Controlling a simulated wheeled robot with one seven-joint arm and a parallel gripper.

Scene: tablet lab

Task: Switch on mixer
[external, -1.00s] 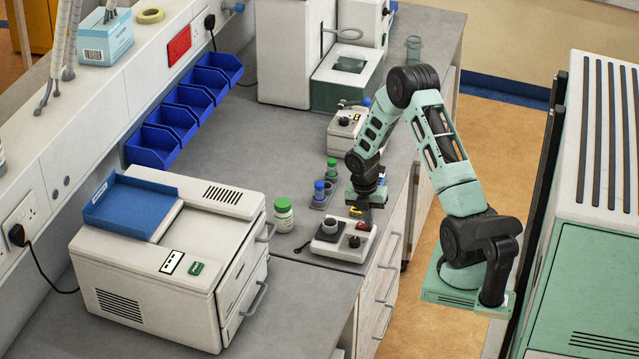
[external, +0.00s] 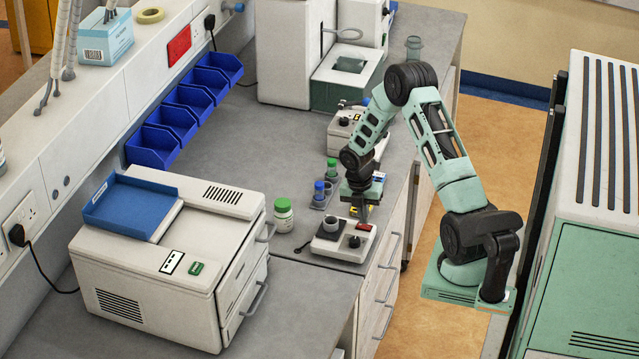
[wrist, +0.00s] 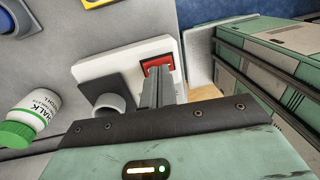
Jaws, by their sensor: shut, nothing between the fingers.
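The mixer (external: 328,250) is a small white box near the bench's front edge, with a black knob, a dark pad and a red switch (external: 363,227). In the wrist view the mixer (wrist: 125,64) lies ahead, with its red switch (wrist: 152,63) in a dark frame. A grey cup (wrist: 108,101) stands on the dark pad. My gripper (external: 364,218) points down over the switch end of the mixer. In the wrist view my gripper (wrist: 158,72) is shut and empty, its fingers overlapping part of the switch. I cannot tell whether they touch it.
A green-capped bottle (external: 284,214) stands left of the mixer. A large white instrument (external: 150,275) stands at the left. Another small device (external: 341,140) sits farther back. Clear bench lies behind the bottle.

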